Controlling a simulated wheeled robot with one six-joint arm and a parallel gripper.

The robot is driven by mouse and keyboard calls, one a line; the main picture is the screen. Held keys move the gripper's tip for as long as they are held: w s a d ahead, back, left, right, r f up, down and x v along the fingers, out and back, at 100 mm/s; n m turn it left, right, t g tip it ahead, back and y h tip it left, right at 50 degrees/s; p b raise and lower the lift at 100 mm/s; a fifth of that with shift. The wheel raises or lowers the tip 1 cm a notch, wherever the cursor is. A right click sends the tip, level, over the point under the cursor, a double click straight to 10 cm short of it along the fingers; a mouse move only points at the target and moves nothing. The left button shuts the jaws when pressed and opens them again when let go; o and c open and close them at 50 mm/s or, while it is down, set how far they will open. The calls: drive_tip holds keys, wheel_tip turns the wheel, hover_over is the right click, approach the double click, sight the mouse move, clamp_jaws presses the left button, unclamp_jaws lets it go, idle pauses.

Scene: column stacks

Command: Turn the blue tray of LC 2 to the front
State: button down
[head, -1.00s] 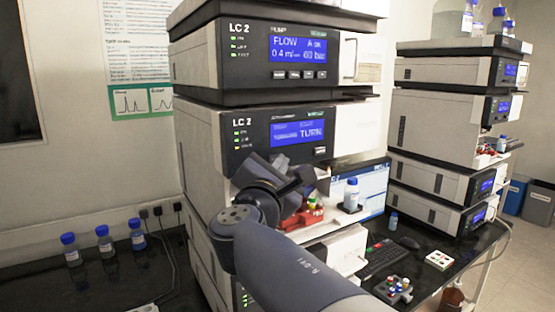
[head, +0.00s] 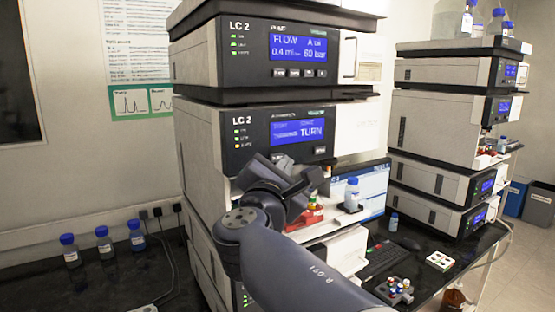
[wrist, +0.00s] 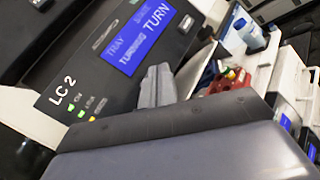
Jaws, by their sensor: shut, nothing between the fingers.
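The LC 2 autosampler module (head: 245,135) shows a blue screen (head: 297,132) with the large word TURN. In the wrist view the screen (wrist: 145,35) also reads TRAY and TURNING. Below it is an open bay with a red tray (head: 315,214), partly hidden by my arm; the red tray also shows in the wrist view (wrist: 232,78). I cannot make out a blue tray in either view. My gripper (wrist: 157,86) is shut and empty, in front of the panel just below the screen. In the head view my wrist hides its fingertips; contact cannot be told.
A blue-capped bottle (head: 352,194) stands on a shelf right of the bay. The LC 2 pump module (head: 260,55) sits above. A monitor (head: 372,190), keyboard (head: 382,256) and a second column stack (head: 440,125) are to the right. Several blue-capped bottles stand on the left bench.

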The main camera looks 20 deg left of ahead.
drive_tip(key=s+d+b, duration=0.1)
drive_tip(key=s+d, duration=0.2)
drive_tip(key=shift+s+d+b, duration=0.1)
drive_tip(key=shift+d+b, duration=0.2)
drive_tip(key=shift+d, duration=0.1)
idle(5.1)
drive_tip(key=shift+s+d, duration=1.25)
drive_tip(key=shift+d, duration=0.2)
drive_tip(key=shift+a, duration=0.1)
